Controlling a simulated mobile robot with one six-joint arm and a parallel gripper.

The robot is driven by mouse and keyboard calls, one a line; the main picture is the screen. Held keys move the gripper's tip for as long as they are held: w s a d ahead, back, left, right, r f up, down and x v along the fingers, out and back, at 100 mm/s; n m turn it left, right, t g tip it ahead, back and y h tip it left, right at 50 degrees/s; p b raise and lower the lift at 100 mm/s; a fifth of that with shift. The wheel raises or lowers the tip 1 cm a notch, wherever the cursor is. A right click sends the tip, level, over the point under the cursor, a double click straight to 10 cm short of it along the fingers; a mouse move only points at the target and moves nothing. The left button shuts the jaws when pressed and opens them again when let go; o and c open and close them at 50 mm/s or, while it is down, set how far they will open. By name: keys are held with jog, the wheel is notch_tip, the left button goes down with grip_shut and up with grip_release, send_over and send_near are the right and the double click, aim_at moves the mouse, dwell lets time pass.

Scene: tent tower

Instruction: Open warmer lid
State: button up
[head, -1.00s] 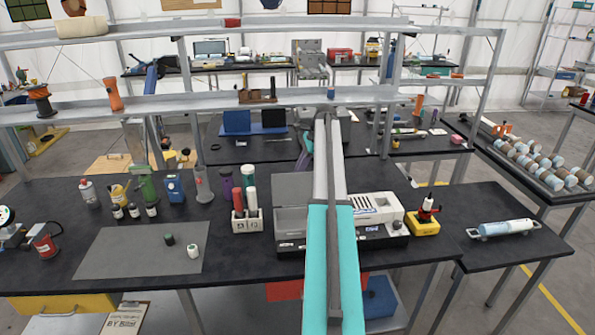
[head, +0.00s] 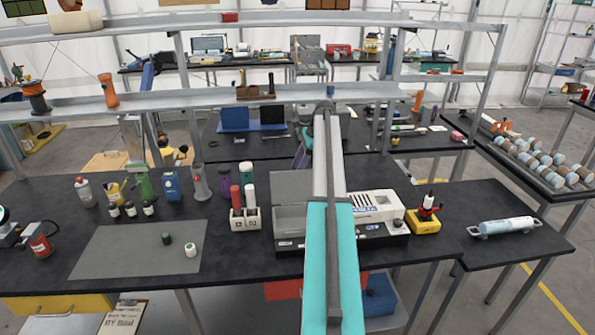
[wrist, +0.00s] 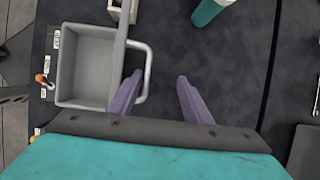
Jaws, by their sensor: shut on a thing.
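The warmer (head: 290,239) is a grey box on the dark bench, left of my arm in the head view. Its lid (head: 291,186) stands raised behind the open box. In the wrist view, I look down into the empty grey warmer box (wrist: 86,70). The lid (wrist: 120,45) shows there nearly edge-on, with a pale loop handle (wrist: 149,70) on its right side. In the head view, my arm hides most of the gripper (head: 302,152).
A white device (head: 376,206) and a yellow holder (head: 425,222) stand right of the warmer. A white rack (head: 244,219) with red and white tubes stands to its left. A metal shelf (head: 220,93) spans above the bench. The grey mat (head: 130,250) is mostly clear.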

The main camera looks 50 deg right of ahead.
jog(key=b+v, duration=0.1)
jog(key=v, duration=1.1)
jog(key=shift+s+d+r+b, duration=0.2)
jog(key=shift+s+r+b, duration=0.05)
jog(key=shift+r+b, duration=0.1)
jog(key=shift+f, duration=0.15)
